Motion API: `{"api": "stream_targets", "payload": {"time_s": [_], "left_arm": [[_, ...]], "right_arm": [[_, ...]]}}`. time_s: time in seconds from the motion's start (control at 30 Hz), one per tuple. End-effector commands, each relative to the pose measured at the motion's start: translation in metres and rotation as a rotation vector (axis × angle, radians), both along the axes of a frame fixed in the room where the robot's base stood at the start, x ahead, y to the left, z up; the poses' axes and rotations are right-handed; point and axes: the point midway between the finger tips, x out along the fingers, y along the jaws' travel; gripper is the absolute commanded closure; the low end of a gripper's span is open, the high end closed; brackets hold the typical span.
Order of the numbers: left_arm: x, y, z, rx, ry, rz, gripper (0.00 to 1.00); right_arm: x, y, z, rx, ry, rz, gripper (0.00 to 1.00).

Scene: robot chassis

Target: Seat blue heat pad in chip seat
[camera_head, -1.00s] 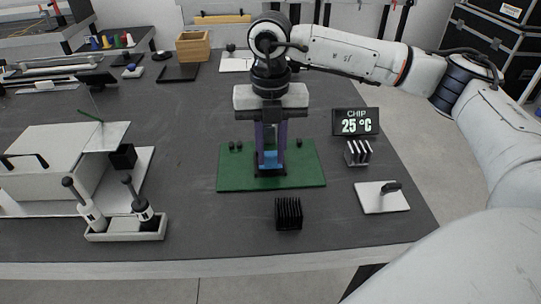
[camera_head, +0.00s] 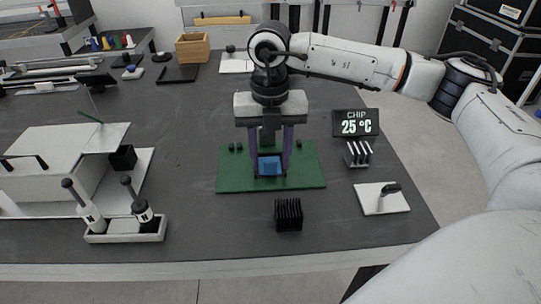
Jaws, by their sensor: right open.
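The blue heat pad (camera_head: 269,166) lies on the green board (camera_head: 305,176), near the board's middle. The chip seat is not clearly visible; the pad and my gripper cover that spot. My right gripper (camera_head: 269,173) comes down over the board from above. Its purple fingers are spread wide, one on each side of the blue pad, and it is open. I cannot tell whether the pad lies flat in the seat. My left gripper is not in view.
A black finned heat sink (camera_head: 288,214) stands in front of the board. Right of it are a white plate with a black handle (camera_head: 381,198), a finned rack (camera_head: 358,153) and a display reading CHIP 25 °C (camera_head: 355,122). A tool holder (camera_head: 125,231) stands at left.

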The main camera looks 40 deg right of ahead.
Motion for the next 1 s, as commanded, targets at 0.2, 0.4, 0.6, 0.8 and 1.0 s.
{"api": "stream_targets", "payload": {"time_s": [0.2, 0.4, 0.6, 0.8, 1.0], "left_arm": [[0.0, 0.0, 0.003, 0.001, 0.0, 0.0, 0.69], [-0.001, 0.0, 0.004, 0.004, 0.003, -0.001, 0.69], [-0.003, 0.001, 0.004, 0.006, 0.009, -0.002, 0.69], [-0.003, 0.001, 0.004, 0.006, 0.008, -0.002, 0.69], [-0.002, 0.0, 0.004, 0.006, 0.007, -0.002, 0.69]], "right_arm": [[0.001, 0.001, 0.038, 0.001, -0.006, 0.0, 0.59], [0.001, 0.001, 0.082, 0.001, -0.004, 0.0, 0.59], [0.001, 0.001, 0.111, 0.001, -0.002, 0.0, 0.59], [0.001, 0.0, 0.12, 0.0, -0.001, 0.0, 0.59], [0.001, 0.0, 0.12, 0.0, -0.001, 0.0, 0.59]]}}
